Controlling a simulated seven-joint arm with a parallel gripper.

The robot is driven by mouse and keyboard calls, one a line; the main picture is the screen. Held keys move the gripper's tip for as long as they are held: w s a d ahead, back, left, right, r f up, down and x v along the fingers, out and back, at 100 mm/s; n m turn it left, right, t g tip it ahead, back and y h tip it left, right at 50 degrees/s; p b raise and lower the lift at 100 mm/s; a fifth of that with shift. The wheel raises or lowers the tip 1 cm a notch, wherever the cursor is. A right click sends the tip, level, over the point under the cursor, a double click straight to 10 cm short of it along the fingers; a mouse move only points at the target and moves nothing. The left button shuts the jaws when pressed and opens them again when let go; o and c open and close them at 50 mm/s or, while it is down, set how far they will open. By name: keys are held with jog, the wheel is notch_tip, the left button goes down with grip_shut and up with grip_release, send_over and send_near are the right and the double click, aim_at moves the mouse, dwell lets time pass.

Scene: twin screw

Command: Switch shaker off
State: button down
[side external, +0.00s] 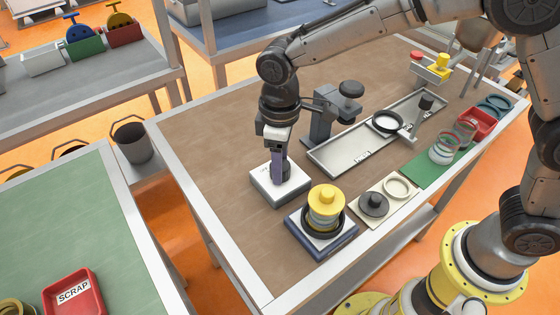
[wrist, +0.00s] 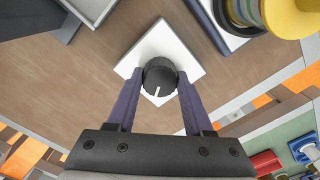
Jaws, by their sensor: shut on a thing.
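A white control box (side external: 265,188) with a round black knob stands on the brown bench; it also shows in the wrist view (wrist: 158,38). My gripper (side external: 279,178) points down over the box. In the wrist view my gripper (wrist: 160,76) has its two fingers on either side of the black knob (wrist: 160,74), shut on it. The knob's white line points toward the bottom of the wrist picture. The shaker (side external: 322,245), a dark blue base, stands just right of the box, bearing a stack with a yellow top (side external: 326,197).
A cream plate (side external: 392,205) with a dark weight and a pale ring lies right of the shaker. Behind stand a grey stand (side external: 322,120) and a long metal tray (side external: 340,160). The bench left of the box is clear. A red scrap bin (side external: 75,297) sits on another table.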

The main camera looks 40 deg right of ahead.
jog(key=shift+c, duration=1.5)
grip_release()
notch_tip(320, 180, up, 14)
jog(key=shift+f, duration=0.1)
